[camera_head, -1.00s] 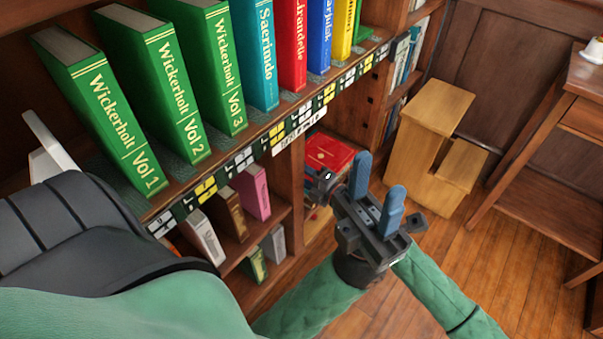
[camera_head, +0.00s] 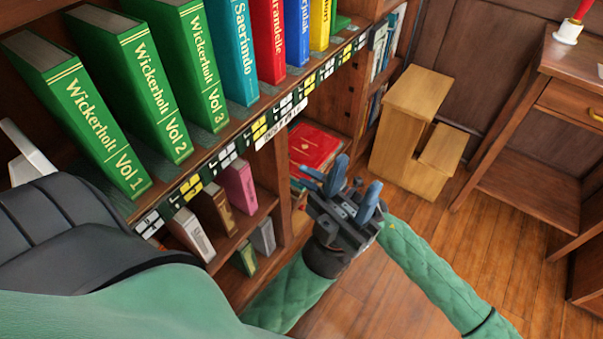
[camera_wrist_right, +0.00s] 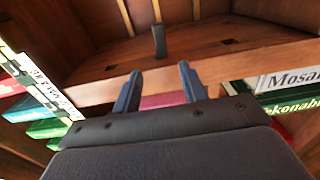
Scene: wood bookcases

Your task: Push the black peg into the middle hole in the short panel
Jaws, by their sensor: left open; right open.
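In the right wrist view a black peg (camera_wrist_right: 159,41) stands out from a brown wooden panel (camera_wrist_right: 190,42), between two small dark square holes. How deep it sits is unclear. My right gripper (camera_wrist_right: 157,78) is open and empty, its blue fingers pointing towards the peg and apart from it. In the head view my left gripper (camera_head: 354,186) is open and empty in front of the bookcase. A blue fingertip of my right gripper (camera_head: 311,180) shows just left of it; the rest is mostly hidden behind it. The peg cannot be made out in the head view.
Green, teal, red, blue and yellow books (camera_head: 268,40) line the upper shelf. Smaller books (camera_head: 238,187) stand below. A red book (camera_head: 314,146) lies at the lower right opening. A wooden step stool (camera_head: 415,95) and side table (camera_head: 525,150) stand right, with clear floor between.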

